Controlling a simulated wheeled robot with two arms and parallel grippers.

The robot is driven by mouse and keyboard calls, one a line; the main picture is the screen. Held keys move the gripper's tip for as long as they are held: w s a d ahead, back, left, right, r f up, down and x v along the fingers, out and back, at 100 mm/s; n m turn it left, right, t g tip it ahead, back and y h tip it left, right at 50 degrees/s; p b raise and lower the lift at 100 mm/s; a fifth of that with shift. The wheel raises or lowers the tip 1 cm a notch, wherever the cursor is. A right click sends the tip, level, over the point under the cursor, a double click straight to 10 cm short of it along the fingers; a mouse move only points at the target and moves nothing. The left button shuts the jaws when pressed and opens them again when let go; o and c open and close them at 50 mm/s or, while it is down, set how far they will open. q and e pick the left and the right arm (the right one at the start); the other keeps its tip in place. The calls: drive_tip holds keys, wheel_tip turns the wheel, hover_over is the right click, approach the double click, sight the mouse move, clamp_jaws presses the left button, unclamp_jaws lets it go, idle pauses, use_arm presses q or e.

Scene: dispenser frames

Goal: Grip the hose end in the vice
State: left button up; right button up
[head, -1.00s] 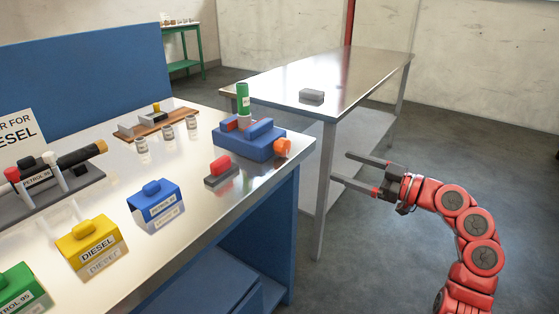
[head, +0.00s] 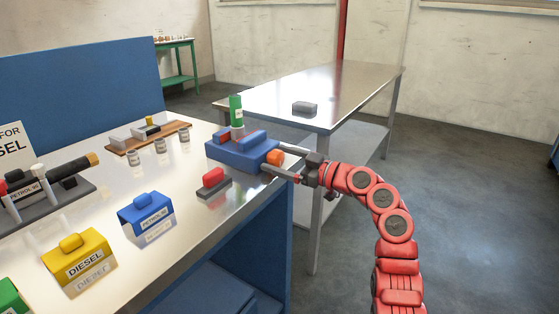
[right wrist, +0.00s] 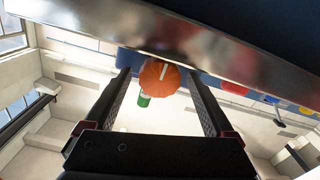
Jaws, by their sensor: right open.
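The blue vice (head: 232,155) sits on the near bench's right end. The hose end (head: 236,104), green on top with a pale lower part, stands upright between the vice jaws; whether the jaws touch it I cannot tell. The vice's orange knob (head: 274,157) faces right. My right gripper (head: 272,159) is open, its fingers on either side of the knob. In the right wrist view the orange knob (right wrist: 160,76) lies between the fingertips with space at both sides, and the green of the hose end (right wrist: 143,99) shows beyond it. My left gripper is out of view.
The metal bench edge (right wrist: 215,45) runs close above the fingers in the right wrist view. A red-topped grey block (head: 214,183), a blue DIESEL-style cover (head: 147,213) and small jars (head: 160,146) stand nearby. Another metal table (head: 350,85) stands behind.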

drive_tip(key=shift+w+a, duration=0.1)
drive_tip(key=c, duration=1.4)
drive_tip(key=shift+m, duration=0.3)
drive_tip(key=m+p, duration=0.2)
drive_tip(key=m, duration=0.1)
drive_tip(key=shift+r, duration=0.1)
drive_tip(key=shift+w+m+p, duration=0.1)
drive_tip(key=shift+m+p, duration=0.65)
drive_tip(key=shift+m, duration=0.85)
drive_tip(key=o, duration=1.4)
